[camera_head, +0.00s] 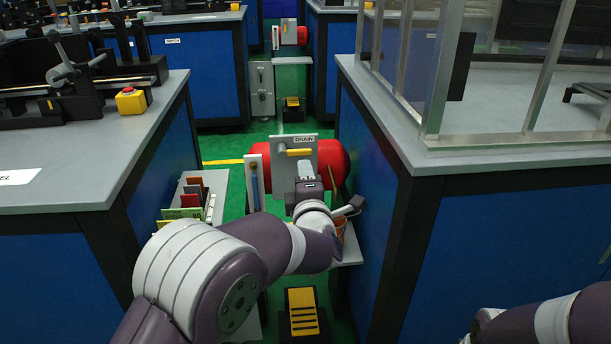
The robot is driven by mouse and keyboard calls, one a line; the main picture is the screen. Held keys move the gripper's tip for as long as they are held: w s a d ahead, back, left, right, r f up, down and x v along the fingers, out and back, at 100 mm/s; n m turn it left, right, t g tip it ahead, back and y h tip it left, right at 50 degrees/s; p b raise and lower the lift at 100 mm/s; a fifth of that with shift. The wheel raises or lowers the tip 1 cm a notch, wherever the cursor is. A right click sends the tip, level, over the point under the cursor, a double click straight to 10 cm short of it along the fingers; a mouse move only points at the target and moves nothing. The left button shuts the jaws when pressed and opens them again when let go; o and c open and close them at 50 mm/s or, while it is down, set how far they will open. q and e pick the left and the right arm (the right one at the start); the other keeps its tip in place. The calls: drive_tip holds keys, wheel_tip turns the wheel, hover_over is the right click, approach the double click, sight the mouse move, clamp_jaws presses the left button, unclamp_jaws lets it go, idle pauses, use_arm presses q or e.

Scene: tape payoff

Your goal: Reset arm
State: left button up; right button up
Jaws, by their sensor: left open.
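My left arm comes in from the lower left and reaches forward into the gap between two blue benches. My left gripper (307,184) is at its end, in front of a grey panel marked DRAIN with a yellow handle (298,152). I cannot tell whether the gripper touches the panel; its fingertips are small and partly hidden by the wrist. A red tank (333,164) is behind the panel. At the lower right only a part of my right arm shows; its gripper is out of view.
A grey bench (60,165) with a yellow box and red button (130,100) is at left. A bench with a framed enclosure (500,150) is at right. A rack of folders (194,200) and a yellow-black pedal (302,312) stand in the gap. A tool holder (341,224) is beside my wrist.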

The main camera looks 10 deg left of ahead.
use_arm(q)
drive_tip(key=shift+s+d, duration=0.2)
drive_tip(key=shift+s, duration=0.45)
